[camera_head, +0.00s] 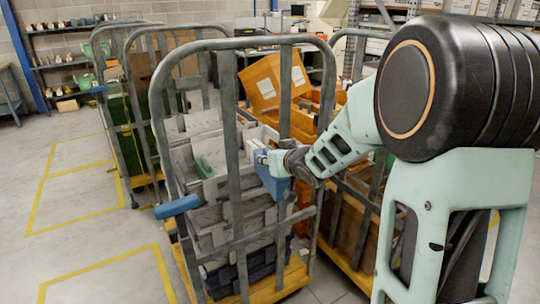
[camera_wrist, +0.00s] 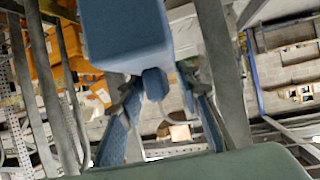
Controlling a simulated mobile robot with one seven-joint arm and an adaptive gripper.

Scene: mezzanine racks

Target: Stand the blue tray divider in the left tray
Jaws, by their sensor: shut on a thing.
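My gripper (camera_head: 277,160) is over the right part of the grey trays inside the near cage trolley. It is shut on the blue tray divider (camera_head: 271,183), which hangs at the trolley's bars in the head view. In the wrist view the divider (camera_wrist: 125,38) fills the top middle, and its narrow tab sits between the fingertips of my gripper (camera_wrist: 157,88). A grey tray (camera_head: 186,160) lies at the left on top of the stack, with a green piece (camera_head: 205,168) in it. The bars and my gripper partly hide the trays, so the divider's clearance from them cannot be told.
The near trolley's grey frame (camera_head: 228,120) stands upright between the camera and the trays. A blue handle (camera_head: 177,206) sticks out at its left. Orange bins (camera_head: 262,80) stand behind, and another trolley (camera_head: 115,120) stands at the left. Floor with yellow lines (camera_head: 75,200) is free at the left.

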